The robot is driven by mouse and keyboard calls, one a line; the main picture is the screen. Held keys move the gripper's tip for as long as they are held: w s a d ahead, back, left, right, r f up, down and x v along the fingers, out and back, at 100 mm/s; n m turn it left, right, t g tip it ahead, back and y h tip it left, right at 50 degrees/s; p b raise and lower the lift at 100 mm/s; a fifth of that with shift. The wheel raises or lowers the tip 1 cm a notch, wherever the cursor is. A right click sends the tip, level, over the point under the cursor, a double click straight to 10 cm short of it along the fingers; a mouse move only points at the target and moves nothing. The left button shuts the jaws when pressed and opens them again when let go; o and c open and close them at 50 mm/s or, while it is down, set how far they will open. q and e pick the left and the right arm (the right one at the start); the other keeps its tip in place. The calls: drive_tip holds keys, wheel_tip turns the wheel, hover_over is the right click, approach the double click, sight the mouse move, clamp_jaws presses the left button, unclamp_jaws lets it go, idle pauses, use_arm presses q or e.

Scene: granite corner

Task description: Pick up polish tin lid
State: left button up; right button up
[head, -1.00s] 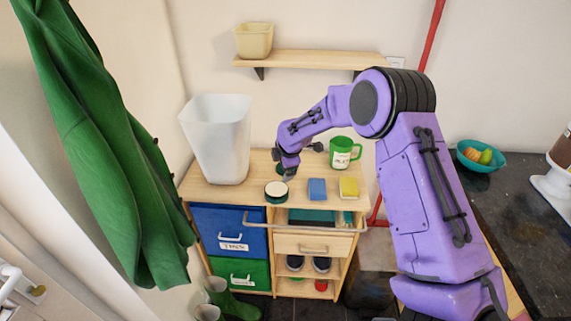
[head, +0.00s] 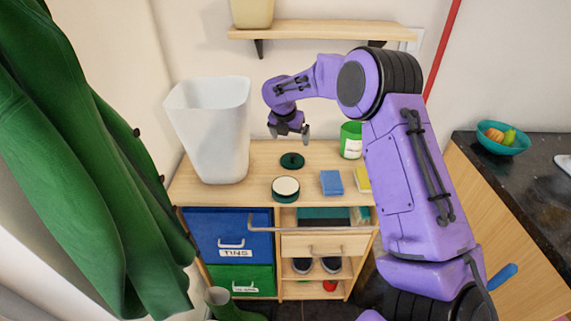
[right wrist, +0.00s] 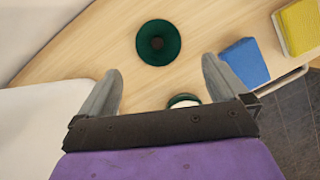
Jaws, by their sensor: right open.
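The polish tin lid (head: 292,160) is a dark green disc with a small dark knob in its middle. It lies on the wooden cabinet top behind the open tin (head: 285,189), which is green with a pale top face. In the right wrist view the lid (right wrist: 158,43) lies beyond the fingertips, and the tin (right wrist: 183,100) is partly hidden behind the gripper body. My right gripper (head: 290,134) is open and empty, above and behind the lid, not touching it. Its two grey fingers (right wrist: 162,75) are spread wide. My left gripper is not in view.
A tall white bin (head: 211,130) stands left of the lid. A shelf (head: 320,32) hangs above. Bare wood surrounds the lid.

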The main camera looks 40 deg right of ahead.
sight(292, 155)
drive_tip(key=p+x, duration=0.1)
drive_tip(key=x, duration=0.2)
drive_tip(key=p+x, duration=0.1)
drive_tip(key=x, duration=0.3)
drive_tip(key=p+x, duration=0.1)
drive_tip(key=x, duration=0.3)
drive_tip(key=shift+w+a+f, duration=0.1)
drive_tip(key=shift+a, duration=0.25)
drive_tip(key=shift+d+f, duration=0.1)
drive_tip(key=shift+f, duration=0.15)
drive_tip(key=shift+r, duration=0.15)
drive_tip(key=c, duration=0.7)
drive_tip(key=shift+c, duration=0.3)
